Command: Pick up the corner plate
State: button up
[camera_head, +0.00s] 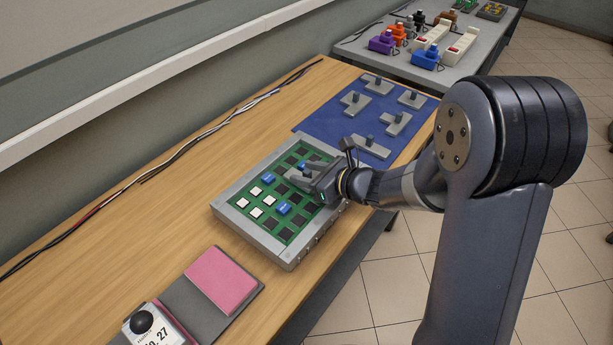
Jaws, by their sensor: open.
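Several grey plates with dark knobs lie on a blue mat (309,124). One of them is a stepped plate (350,108) at the mat's left, and another grey plate (373,151) lies at its near edge. I cannot tell for sure which is the corner plate. My gripper (318,181) is open, low over the far right part of a green board in a grey frame (244,221). A light grey piece (297,176) shows at the board beside my fingers, partly hidden by them. I cannot tell whether they touch it.
White and blue caps sit on the green board. A pink pad (222,280) and a card stand (150,325) lie at the near end. Loose cables (150,172) run along the wall side. A grey table (375,60) behind holds coloured parts.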

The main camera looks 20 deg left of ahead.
jog(key=shift+w+a+f, duration=0.1)
jog(key=shift+a, duration=0.2)
jog(key=shift+c, duration=0.3)
grip_shut()
